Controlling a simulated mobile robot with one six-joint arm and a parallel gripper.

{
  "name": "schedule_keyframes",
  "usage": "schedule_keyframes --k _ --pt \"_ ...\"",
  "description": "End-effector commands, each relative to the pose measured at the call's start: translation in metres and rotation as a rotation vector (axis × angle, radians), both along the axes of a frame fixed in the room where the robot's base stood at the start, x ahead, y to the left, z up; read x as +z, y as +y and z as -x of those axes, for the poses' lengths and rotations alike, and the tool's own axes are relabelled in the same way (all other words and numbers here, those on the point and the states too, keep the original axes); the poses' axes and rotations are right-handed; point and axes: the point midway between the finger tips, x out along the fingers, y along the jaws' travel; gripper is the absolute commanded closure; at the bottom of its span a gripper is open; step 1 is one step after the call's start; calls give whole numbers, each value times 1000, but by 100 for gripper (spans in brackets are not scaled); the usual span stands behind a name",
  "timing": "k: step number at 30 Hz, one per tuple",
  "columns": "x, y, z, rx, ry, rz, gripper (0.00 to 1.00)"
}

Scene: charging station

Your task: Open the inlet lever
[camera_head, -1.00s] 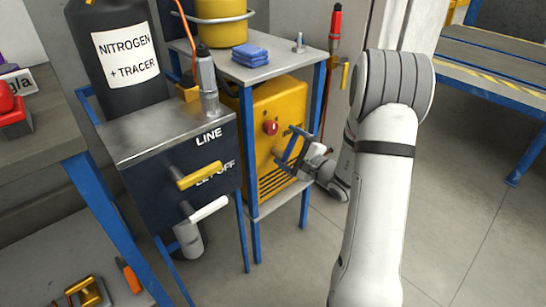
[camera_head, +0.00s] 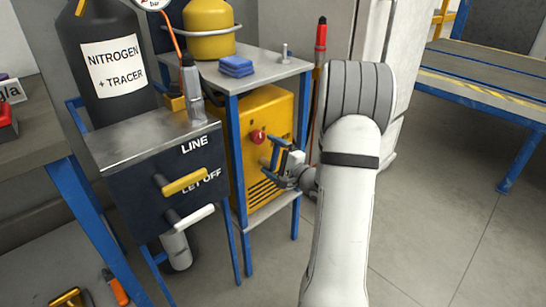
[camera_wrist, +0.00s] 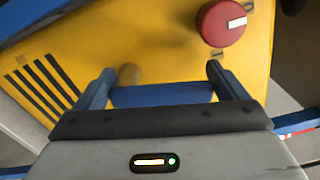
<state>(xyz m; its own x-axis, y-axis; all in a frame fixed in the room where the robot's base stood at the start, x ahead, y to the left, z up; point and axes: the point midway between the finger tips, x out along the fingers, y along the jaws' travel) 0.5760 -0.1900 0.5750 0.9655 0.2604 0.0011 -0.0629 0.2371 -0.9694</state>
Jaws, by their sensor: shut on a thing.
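A blue lever bar (camera_wrist: 162,95) sits in front of the yellow machine (camera_wrist: 180,20), beside a short brass stem (camera_wrist: 130,75). In the wrist view the bar spans the gap between my two fingers. My gripper (camera_wrist: 162,88) is shut on this bar, one finger at each end. In the head view my gripper (camera_head: 276,156) is at the machine's front face, below and right of the red knob (camera_head: 258,136). The bar looks close to upright there. How the bar joins the stem is partly hidden.
Left of the machine, a dark panel (camera_head: 150,215) carries a yellow handle (camera_head: 186,181) and a white handle (camera_head: 190,217). A blue-legged stand (camera_head: 235,165) frames the machine. Floor at right is clear.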

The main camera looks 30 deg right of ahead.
Motion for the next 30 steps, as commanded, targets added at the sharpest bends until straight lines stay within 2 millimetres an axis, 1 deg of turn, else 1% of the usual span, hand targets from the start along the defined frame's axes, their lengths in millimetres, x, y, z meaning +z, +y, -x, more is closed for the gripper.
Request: schedule_keyframes --k 2,3,5,14,17,24,27,30 --pt "2 1 0 6 -4 0 48" --pt "2 1 0 4 -4 0 6" --pt "1 0 1 2 -4 0 1" --pt "1 -5 5 -7 1 -2 0" --pt "2 -9 17 -8 2 -3 0" --pt "3 -19 57 -9 1 -3 0" --pt "2 -22 68 -7 0 -2 0" --pt "1 -23 75 -4 -1 -1 0"
